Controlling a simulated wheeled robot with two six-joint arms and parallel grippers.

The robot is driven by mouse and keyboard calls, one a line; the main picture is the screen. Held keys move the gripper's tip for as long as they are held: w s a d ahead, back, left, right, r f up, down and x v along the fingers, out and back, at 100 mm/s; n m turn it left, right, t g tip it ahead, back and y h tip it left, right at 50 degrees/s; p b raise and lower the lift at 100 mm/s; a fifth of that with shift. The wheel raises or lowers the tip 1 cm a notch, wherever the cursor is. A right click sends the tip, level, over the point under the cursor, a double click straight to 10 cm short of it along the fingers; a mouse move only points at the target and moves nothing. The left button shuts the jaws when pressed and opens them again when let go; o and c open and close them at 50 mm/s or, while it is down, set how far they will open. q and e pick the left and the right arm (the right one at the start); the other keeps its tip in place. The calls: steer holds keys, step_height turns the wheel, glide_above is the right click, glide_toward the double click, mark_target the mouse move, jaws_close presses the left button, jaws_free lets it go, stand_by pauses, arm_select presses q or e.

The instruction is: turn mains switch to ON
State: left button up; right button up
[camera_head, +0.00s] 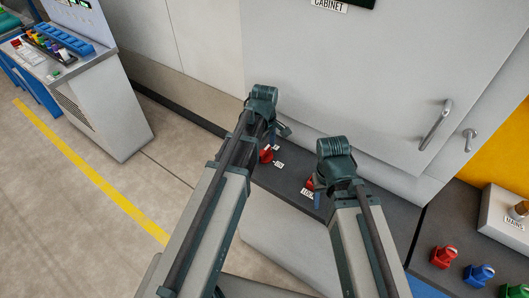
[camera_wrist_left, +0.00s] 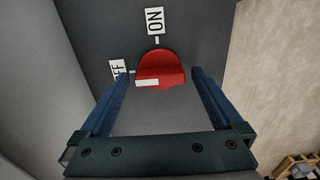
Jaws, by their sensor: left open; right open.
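The red mains switch knob (camera_wrist_left: 165,66) sits on a dark panel in the left wrist view, with a white bar on its face lying toward the partly hidden OFF label (camera_wrist_left: 118,68). The ON label (camera_wrist_left: 155,21) is above the knob. The knob also shows in the head view (camera_head: 266,155), partly covered by my left arm. My left gripper (camera_wrist_left: 160,76) is open, its two blue fingers on either side of the knob with visible gaps; whether they reach its depth I cannot tell. My right gripper (camera_head: 318,192) is open to the right, over another red part (camera_head: 309,183) that it mostly hides.
A grey cabinet door with a handle (camera_head: 436,125) stands behind the panel. At right are red (camera_head: 443,257), blue (camera_head: 479,275) and green (camera_head: 515,292) items and a labelled box (camera_head: 506,212). A grey console (camera_head: 95,100) stands at far left; floor lies between.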

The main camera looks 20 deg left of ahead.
arm_select(q)
steer(key=c, duration=1.3)
steer(key=m, duration=0.8)
steer(key=shift+m, duration=0.4)
steer(key=m, duration=0.9)
